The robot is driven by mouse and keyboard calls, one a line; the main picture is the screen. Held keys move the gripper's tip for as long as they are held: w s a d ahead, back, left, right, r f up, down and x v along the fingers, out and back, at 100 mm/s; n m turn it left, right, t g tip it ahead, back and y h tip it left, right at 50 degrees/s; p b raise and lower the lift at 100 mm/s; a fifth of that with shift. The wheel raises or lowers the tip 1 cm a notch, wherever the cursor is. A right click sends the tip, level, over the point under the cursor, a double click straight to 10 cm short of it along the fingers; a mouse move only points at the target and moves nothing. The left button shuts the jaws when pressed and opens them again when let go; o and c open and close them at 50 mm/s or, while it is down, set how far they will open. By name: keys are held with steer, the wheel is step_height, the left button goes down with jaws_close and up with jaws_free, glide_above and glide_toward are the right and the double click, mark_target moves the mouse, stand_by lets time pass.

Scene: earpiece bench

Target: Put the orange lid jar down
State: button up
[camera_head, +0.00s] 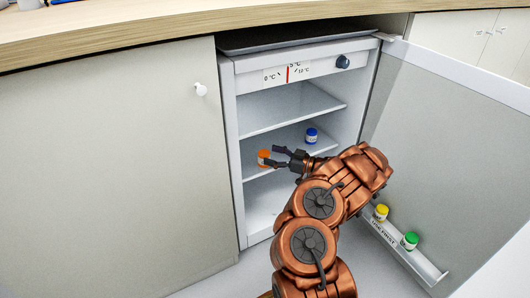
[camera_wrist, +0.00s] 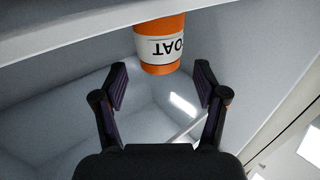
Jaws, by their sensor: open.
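The orange lid jar (camera_head: 263,158) stands near the front left of the fridge's middle shelf. My gripper (camera_head: 272,157) is open beside the jar, reaching in from the right. In the wrist view the fingertips (camera_wrist: 161,77) are spread apart to either side, below the jar in the picture, with a gap to it. Nothing is between the fingers.
A blue-lidded jar (camera_head: 311,136) stands on the same shelf, right of my gripper. The fridge door (camera_head: 450,140) is open to the right; its bin (camera_head: 405,255) holds a yellow-lidded jar (camera_head: 381,212) and a green-lidded jar (camera_head: 410,240). The upper shelf (camera_head: 285,105) is empty.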

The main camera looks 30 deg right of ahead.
steer(key=p+v, duration=0.2)
steer(key=v, duration=0.6)
steer(key=shift+s, duration=0.15)
steer(key=shift+f, duration=0.1)
